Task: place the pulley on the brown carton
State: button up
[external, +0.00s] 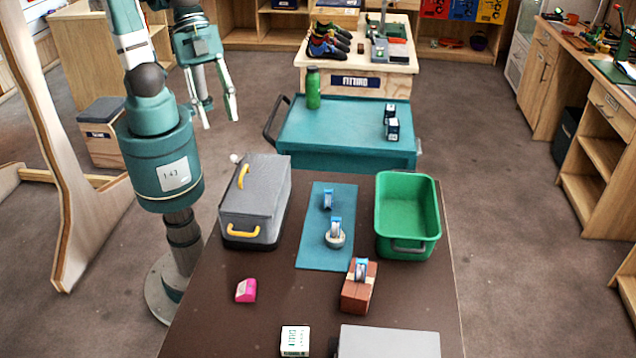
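The brown carton (356,297) stands near the front right of the dark table, with a pale tape strip on it. A small blue-and-silver piece that looks like a pulley (361,269) sits upright on its top. Two similar blue-and-silver pieces are on the teal mat: one (328,199) on the mat itself, another (336,226) on or in a small round pale holder (335,240). Which of them is the task's pulley I cannot tell for certain. My gripper (220,122) is raised at the upper left, open and empty, far from all three.
A grey case (262,190) with yellow handles stands left of the teal mat (312,258). A green bin (408,207) stands right. A pink block (246,290), white box (295,341) and grey box (388,343) are nearer. A teal cart (345,128) stands behind.

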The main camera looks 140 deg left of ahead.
jog(key=s+d+f+n, duration=0.1)
jog(key=s, duration=0.6)
jog(key=s+d+f+n+t, duration=0.1)
jog(key=s+d+f, duration=0.1)
jog(key=s, duration=0.5)
jog(key=shift+f+t, duration=0.3)
